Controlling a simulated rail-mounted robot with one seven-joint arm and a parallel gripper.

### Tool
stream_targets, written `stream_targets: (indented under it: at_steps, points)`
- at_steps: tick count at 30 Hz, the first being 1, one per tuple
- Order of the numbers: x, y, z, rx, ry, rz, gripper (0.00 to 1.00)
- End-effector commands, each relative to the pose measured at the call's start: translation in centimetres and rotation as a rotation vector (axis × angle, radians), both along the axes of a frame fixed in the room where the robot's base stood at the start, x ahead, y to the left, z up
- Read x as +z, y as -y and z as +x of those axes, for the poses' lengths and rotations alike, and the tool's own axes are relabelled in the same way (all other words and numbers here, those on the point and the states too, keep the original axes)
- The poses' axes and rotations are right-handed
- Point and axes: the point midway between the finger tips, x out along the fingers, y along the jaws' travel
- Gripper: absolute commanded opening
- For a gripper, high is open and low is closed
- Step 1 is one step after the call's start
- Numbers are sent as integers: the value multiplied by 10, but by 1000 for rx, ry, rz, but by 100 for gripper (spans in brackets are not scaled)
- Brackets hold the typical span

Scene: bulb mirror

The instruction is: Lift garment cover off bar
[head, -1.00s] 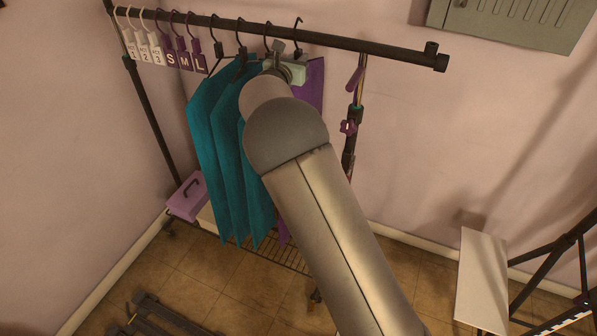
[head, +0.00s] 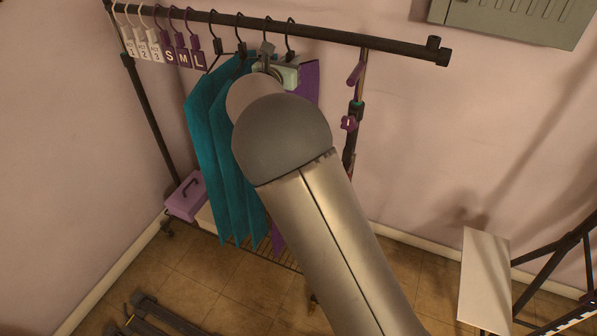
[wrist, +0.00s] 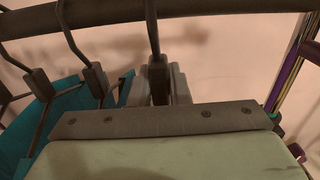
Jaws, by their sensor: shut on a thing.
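The purple garment cover (head: 311,80) hangs at the right end of the row, mostly hidden behind my arm in the head view. Its black hanger hook (head: 290,38) is at the dark bar (head: 350,40); I cannot tell whether it bears on the bar. In the wrist view my gripper (wrist: 160,88) is shut on the hanger's block just below the hook stem (wrist: 152,35). Teal garment covers (head: 205,120) hang to the left, close beside my gripper. Their hangers (wrist: 95,78) also show in the wrist view.
Numbered white tags (head: 140,45) and purple size tags (head: 183,55) hang at the bar's left end. The rack's right post (head: 350,150) carries a purple knob (head: 348,123). A purple box (head: 187,196) sits low on the left.

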Motion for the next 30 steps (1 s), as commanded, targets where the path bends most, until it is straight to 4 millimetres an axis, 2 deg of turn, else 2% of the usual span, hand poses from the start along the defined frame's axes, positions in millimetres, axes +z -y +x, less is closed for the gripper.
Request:
stream_targets:
  at_steps: [20, 25, 30]
  points:
    - [2, -2, -7, -1, 3, 0, 0]
    - [1, -8, -19, 1, 3, 1, 0]
    - [1, -16, -40, 1, 3, 1, 0]
